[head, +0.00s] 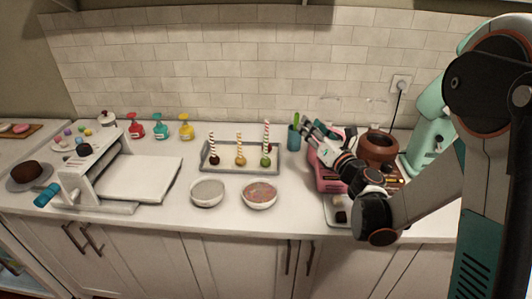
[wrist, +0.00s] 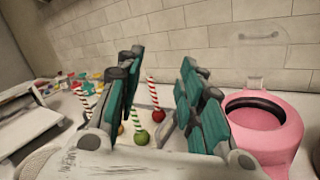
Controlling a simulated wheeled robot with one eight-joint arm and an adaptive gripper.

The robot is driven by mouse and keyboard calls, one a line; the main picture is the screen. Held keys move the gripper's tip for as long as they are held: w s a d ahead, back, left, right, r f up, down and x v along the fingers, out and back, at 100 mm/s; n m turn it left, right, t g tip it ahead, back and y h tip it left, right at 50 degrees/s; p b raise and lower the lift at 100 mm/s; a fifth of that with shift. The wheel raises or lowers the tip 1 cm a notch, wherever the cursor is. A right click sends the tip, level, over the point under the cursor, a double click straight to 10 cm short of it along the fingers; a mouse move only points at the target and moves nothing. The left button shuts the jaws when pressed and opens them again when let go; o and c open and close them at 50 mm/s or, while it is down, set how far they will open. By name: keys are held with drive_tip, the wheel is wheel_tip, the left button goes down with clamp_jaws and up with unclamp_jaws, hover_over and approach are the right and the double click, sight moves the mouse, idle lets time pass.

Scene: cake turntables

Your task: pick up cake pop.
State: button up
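Several cake pops on striped sticks stand upright in a grey tray (head: 222,169) at the middle of the counter. In the head view a dark brown cake pop (head: 214,159), a yellow cake pop (head: 240,161) and a green cake pop (head: 265,162) show. In the wrist view a red cake pop (wrist: 158,115) and the green cake pop (wrist: 142,138) show beyond the gap between the fingers; others are partly hidden behind the left finger. My gripper (head: 306,130) is to the right of the tray, apart from the cake pops. Its teal-padded fingers (wrist: 160,100) are spread open and empty.
A grey bowl (head: 207,193) and a bowl of sprinkles (head: 259,195) stand in front of the tray. A teal cup (head: 293,138) stands between tray and gripper. A pink pot (wrist: 262,125) is at right. A white slab machine (head: 140,178) and colored bottles (head: 160,130) are at left.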

drive_tip(key=s+a+f+n+g+y, duration=0.1)
drive_tip(key=a+f+n+g+y, duration=0.3)
drive_tip(key=f+n, duration=0.45)
drive_tip(key=h+b, duration=0.1)
drive_tip(key=b, duration=0.2)
hover_over(266, 158)
drive_tip(key=shift+w+d+f+m, duration=0.1)
drive_tip(key=shift+f+m, duration=0.25)
drive_tip(key=shift+f, duration=0.35)
drive_tip(key=shift+w+a+r, duration=0.1)
drive_tip(key=shift+w+a, duration=0.1)
drive_tip(key=shift+w, duration=0.1)
drive_tip(key=shift+c, duration=0.2)
clamp_jaws()
